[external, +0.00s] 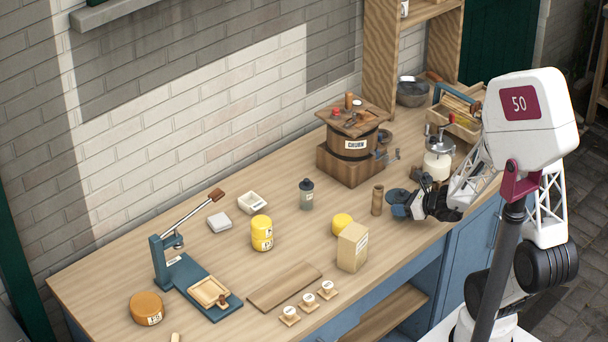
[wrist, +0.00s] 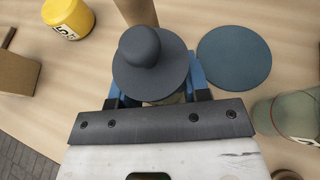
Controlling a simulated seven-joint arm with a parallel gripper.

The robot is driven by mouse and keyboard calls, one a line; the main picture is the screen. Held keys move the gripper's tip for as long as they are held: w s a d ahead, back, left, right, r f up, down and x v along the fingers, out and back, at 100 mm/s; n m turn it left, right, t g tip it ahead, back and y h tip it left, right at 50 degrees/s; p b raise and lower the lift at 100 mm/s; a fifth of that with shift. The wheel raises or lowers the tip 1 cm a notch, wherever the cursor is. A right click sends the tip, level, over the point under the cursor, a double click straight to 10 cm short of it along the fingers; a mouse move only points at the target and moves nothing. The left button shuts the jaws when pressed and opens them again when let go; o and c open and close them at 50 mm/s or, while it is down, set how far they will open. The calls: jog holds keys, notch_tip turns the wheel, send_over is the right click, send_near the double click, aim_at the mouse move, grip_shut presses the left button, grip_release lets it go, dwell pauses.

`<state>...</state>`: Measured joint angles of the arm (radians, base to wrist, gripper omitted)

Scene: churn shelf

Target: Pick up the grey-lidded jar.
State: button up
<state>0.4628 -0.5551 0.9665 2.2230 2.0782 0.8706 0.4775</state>
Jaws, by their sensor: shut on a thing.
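The grey-lidded jar shows in the wrist view as a dark grey round lid (wrist: 150,62) with a wide brim and a ball knob. It sits between the blue fingers of my gripper (wrist: 156,92), which is shut on it. The jar's body is almost wholly hidden under the lid and behind the gripper. In the external view my gripper (external: 408,208) is low at the front right of the bench, and the jar cannot be made out clearly there. I cannot tell whether the jar touches the bench.
A wooden cylinder (external: 377,200) stands just left of my gripper. A flat dark disc (wrist: 235,60) lies right of the jar in the wrist view, and a glass jar (wrist: 288,116) stands beyond. A tan box (external: 352,248) and yellow tub (external: 342,224) are farther left.

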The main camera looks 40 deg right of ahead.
aim_at(403, 190)
jog(key=shift+r, duration=5)
jog(key=shift+a, duration=0.1)
jog(key=s+a+r+n+g+y, duration=0.1)
jog(key=s+a+r, duration=0.3)
jog(key=s+a, duration=0.5)
jog(key=s+a+r+n+g+y, duration=0.2)
jog(key=s+a+r+n+y, duration=0.2)
jog(key=s+a, duration=0.6)
jog(key=shift+a+r, duration=0.15)
jog(key=shift+a, duration=0.55)
jog(key=shift+w, duration=0.1)
jog(key=shift+w+a+f, duration=0.25)
jog(key=shift+w+a, duration=0.65)
jog(key=shift+w, duration=1.55)
jog(key=shift+w+a+f, duration=0.25)
jog(key=shift+w+a, duration=0.65)
jog(key=shift+w, duration=1.6)
jog(key=shift+w+a+f, duration=0.25)
jog(key=shift+w+a, duration=0.65)
jog(key=shift+w, duration=1.55)
